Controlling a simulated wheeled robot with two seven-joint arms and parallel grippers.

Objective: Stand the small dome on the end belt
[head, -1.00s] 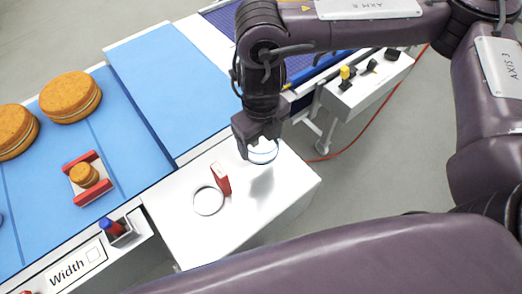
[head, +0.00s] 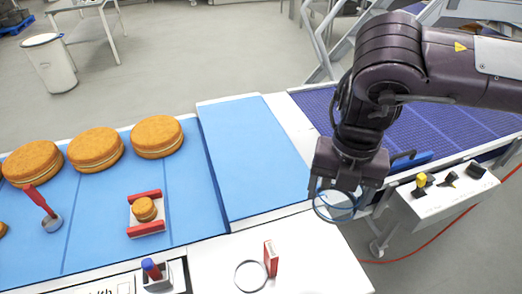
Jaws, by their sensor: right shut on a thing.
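My right gripper (head: 343,183) points down and is shut on the small dome (head: 336,208), a clear, glass-like piece with a bluish rim. The dome hangs below the fingers, over the far right part of the white table; its height above it is hard to tell. Behind the white table lies a short plain blue belt (head: 252,150), left of the dome. A purple ribbed belt (head: 440,130) runs behind and to the right of the gripper, partly hidden by my arm. Which of these is the end belt I cannot tell. My left gripper is out of view.
The white table (head: 325,265) carries a thin ring (head: 238,277) and an upright red-and-white block (head: 271,259). A control box (head: 445,200) with knobs stands right of the gripper. Large round cakes (head: 157,138) and a red-ended holder (head: 146,228) occupy the left belt. The short blue belt is clear.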

